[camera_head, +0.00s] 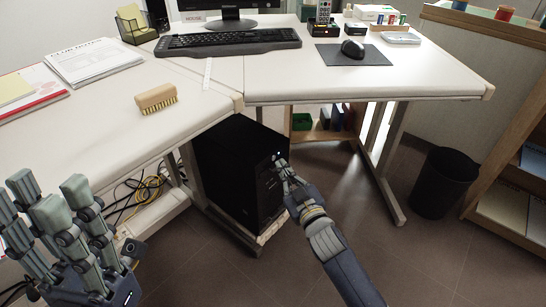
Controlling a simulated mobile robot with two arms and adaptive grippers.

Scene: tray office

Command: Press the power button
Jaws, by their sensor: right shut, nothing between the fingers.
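A black computer tower (237,172) stands on a low stand under the desk corner. A small light spot, possibly the power button (278,153), shows near the top of its front edge. My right gripper (281,166) is shut and empty, its fingertips at the upper front of the tower, just below that spot. I cannot tell whether they touch the tower; the gripper hides part of its front. My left gripper (50,195) is at the lower left, open and empty, with its fingers spread, well away from the tower.
The white desk (110,130) and its legs surround the tower on the left and above. Cables (140,190) lie at the left. A black bin (444,183) and a wooden shelf (510,170) stand at the right. The floor between is clear.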

